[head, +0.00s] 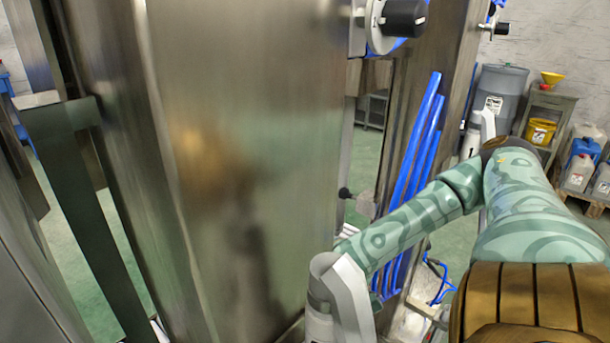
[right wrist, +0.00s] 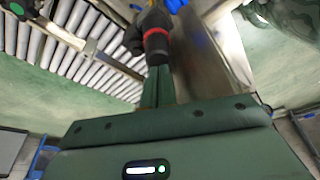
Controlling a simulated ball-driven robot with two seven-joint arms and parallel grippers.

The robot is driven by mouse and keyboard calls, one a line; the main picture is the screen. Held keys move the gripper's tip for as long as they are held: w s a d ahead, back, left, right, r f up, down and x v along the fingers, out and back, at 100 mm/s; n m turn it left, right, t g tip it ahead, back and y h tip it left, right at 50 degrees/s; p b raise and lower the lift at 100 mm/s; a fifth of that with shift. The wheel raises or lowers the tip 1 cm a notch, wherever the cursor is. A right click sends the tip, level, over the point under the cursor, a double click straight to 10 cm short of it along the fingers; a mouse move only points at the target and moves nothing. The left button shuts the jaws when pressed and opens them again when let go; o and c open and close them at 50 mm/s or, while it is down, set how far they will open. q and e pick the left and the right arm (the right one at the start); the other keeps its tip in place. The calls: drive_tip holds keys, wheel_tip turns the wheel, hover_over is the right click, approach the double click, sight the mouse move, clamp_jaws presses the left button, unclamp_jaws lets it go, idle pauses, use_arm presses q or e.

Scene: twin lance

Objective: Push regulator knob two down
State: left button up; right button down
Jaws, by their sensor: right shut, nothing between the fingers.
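In the right wrist view, a black knob-like part with a red ring (right wrist: 156,42) stands just beyond the fingertips of my right gripper (right wrist: 157,72). The gripper's green fingers are together, with nothing between them. They overlap the lower end of the black part in the picture; I cannot tell whether they touch it. Which part is regulator knob two is not marked. In the head view, my right arm reaches in from the right and down, and its gripper is not visible. My left gripper is in neither view.
A large steel panel (head: 240,150) fills the middle of the head view. A black knob on a white dial (head: 405,17) is above it at right. Blue hoses (head: 415,150) hang beside my right arm. A roller conveyor (right wrist: 70,45) lies left in the wrist view.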

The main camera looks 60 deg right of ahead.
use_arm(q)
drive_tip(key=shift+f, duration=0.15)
use_arm(e)
drive_tip(key=shift+f, duration=0.35)
drive_tip(key=shift+r, duration=0.1)
drive_tip(key=shift+r+p, duration=1.3)
drive_tip(key=shift+r, duration=1.75)
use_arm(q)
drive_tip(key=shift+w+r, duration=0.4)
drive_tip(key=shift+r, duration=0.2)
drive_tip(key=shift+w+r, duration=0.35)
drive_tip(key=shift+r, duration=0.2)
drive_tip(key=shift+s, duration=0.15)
use_arm(e)
drive_tip(key=shift+f, duration=0.1)
